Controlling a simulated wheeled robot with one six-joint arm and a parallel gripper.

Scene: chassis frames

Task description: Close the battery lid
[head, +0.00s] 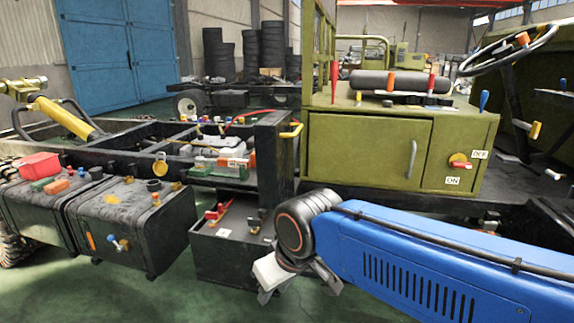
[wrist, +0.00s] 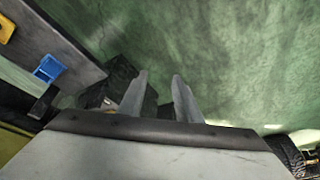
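The black battery box (head: 232,250) stands low in the middle of the head view. Its top is uncovered and shows red and brass-coloured terminal parts (head: 218,213). A dark upright panel (head: 273,160) with a yellow handle (head: 291,131) rises behind the box; it appears to be the battery lid, standing open. My gripper (head: 300,288) is in front of and to the right of the box, low and pointing down. In the wrist view my gripper (wrist: 159,85) has its two fingers apart with nothing seen between them. The lid cannot be made out in the wrist view.
A dark tank (head: 130,220) with caps and a valve is left of the box. The green cabinet (head: 390,150) with a white handle and red switch is at right. In the wrist view a blue part (wrist: 48,68) sits at left; green floor (wrist: 240,60) is clear.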

